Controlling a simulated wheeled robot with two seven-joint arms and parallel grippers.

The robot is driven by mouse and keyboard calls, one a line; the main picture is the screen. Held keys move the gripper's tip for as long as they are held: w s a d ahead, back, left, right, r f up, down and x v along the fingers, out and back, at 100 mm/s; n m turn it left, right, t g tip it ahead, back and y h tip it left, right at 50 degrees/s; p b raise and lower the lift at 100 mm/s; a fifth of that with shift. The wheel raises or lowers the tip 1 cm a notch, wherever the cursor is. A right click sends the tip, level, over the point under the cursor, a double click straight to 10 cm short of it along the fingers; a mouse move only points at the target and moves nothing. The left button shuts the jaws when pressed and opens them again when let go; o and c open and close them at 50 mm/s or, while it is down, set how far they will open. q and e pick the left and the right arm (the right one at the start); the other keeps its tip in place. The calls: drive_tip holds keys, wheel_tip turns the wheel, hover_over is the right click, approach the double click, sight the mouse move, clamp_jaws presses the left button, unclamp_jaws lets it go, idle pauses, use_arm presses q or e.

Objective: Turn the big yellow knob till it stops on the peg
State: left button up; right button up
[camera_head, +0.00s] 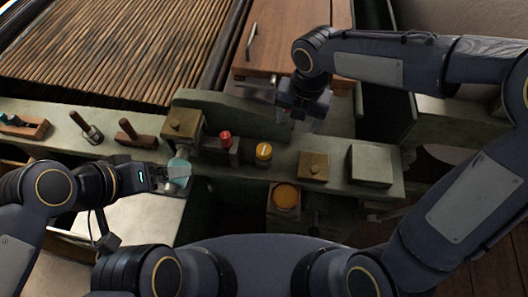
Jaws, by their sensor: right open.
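A large round yellow-orange knob (285,195) sits on a square block at the front of the green bench. A smaller yellow knob (264,151) with a dark mark stands behind it on the bench top. I cannot make out a stop peg. My right gripper (300,116) points down, open and empty, behind and to the right of the smaller yellow knob, clear of both.
A red knob (225,140) and a brass-topped post (183,124) stand left of the smaller yellow knob. A brass plate (313,166) and a grey-green box (370,165) are to the right. Wooden-handled tools (135,134) lie at the left. A slatted wooden surface (120,45) fills the back left.

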sight(264, 149)
drive_tip(key=a+f+n, duration=0.2)
drive_tip(key=n, duration=0.1)
drive_tip(key=w+a+f+n+b, duration=0.1)
drive_tip(key=a+f+n, duration=0.2)
drive_tip(key=w+a+f+n, duration=0.1)
drive_tip(key=a+f+n, duration=0.1)
drive_tip(key=f+n, duration=0.1)
drive_tip(key=shift+a+g+h+b, duration=0.3)
drive_tip(key=shift+g+h, duration=0.1)
drive_tip(key=shift+a+f+n, duration=0.1)
drive_tip(key=shift+f+n, duration=0.2)
wheel_tip(264, 149, down, 7)
drive_tip(key=shift+f, duration=0.1)
use_arm(q)
wheel_tip(264, 149, down, 3)
drive_tip(key=shift+r, duration=0.1)
use_arm(e)
drive_tip(key=c, duration=1)
